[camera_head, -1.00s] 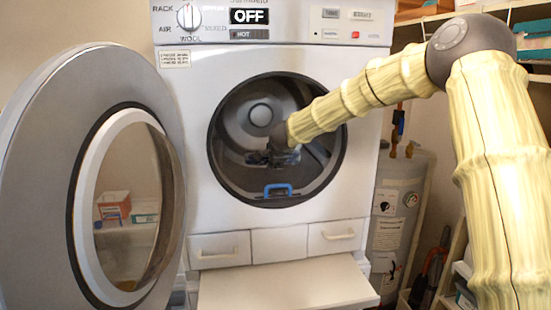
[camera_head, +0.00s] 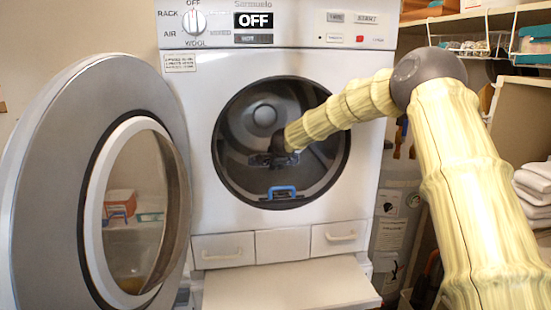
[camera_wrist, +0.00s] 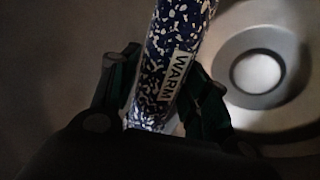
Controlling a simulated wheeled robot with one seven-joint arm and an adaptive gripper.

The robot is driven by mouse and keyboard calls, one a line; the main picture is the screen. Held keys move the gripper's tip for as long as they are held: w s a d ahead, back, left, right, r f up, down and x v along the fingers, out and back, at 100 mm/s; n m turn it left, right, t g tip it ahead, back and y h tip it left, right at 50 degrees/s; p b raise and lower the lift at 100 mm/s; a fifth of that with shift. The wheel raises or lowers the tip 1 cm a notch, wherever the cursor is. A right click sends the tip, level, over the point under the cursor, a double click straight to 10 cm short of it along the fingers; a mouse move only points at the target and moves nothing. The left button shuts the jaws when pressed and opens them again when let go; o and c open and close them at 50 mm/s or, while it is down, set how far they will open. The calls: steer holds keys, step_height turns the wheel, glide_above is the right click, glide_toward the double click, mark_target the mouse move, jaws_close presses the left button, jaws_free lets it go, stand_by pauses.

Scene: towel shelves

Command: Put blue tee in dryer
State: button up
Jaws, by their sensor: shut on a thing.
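The blue tee (camera_wrist: 180,30) is a rolled or folded dark blue cloth with white speckles and a "WARM" label in the wrist view. My gripper (camera_wrist: 160,68) has a finger on each side of it and is shut on it. In the head view my gripper (camera_head: 279,157) is inside the round opening of the white dryer (camera_head: 202,120). The tee is small and dark there, hard to make out. The dryer's round door (camera_head: 40,170) stands open to the left. The drum's back with its round hub (camera_wrist: 258,70) shows behind the tee.
A blue latch-like piece (camera_head: 281,192) sits at the opening's lower lip. A pale ledge (camera_head: 290,285) juts out below the dryer's drawers. Shelves with boxes (camera_head: 535,45) and folded towels (camera_head: 535,185) stand at right. The dryer display (camera_head: 253,20) reads OFF.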

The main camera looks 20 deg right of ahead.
steer(key=shift+w+d+f+b, duration=0.1)
steer(key=shift+w+f+b, duration=0.15)
steer(key=shift+f+b, duration=0.9)
steer(key=shift+w+d+f+b, duration=0.1)
steer(key=shift+w+f+b, duration=0.25)
steer(key=shift+f, duration=1.55)
steer(key=shift+w+f+b, duration=0.2)
steer(key=shift+f+b, duration=0.6)
steer(key=shift+f, duration=0.7)
steer(key=o, duration=1.2)
steer(key=shift+s, duration=0.1)
steer(key=v, duration=1.2)
steer(key=shift+r, duration=0.1)
